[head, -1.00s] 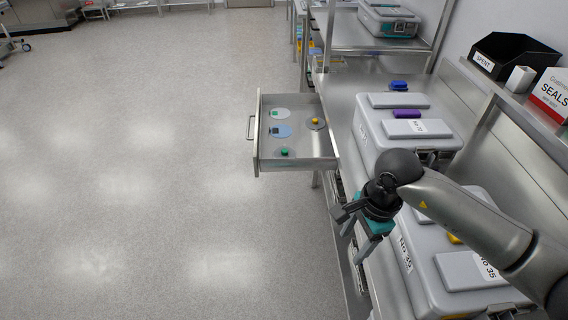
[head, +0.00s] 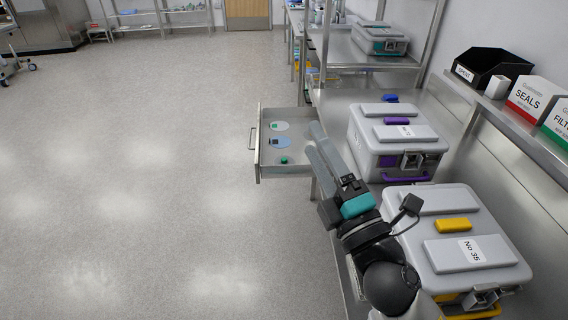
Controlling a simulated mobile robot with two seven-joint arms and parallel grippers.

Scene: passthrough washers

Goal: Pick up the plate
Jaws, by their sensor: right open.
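An open metal drawer (head: 258,150) juts out left from the bench. In it lie a pale round disc with a green square (head: 281,126), a light blue round disc with a dark square (head: 284,142), and a small green piece (head: 284,160). I cannot tell which of these is the plate. My right gripper (head: 318,140) is open and empty, its grey fingers pointing forward over the drawer's right side. It hides that part of the drawer, including where a yellow-topped piece lay. I cannot tell its height above the drawer. My left gripper is out of view.
A grey case with purple latches (head: 372,154) and a grey case labelled No 35 (head: 405,232) stand on the bench right of my arm. A black bin (head: 490,66) and a SEALS box (head: 532,100) sit on the shelf. The floor left of the drawer is clear.

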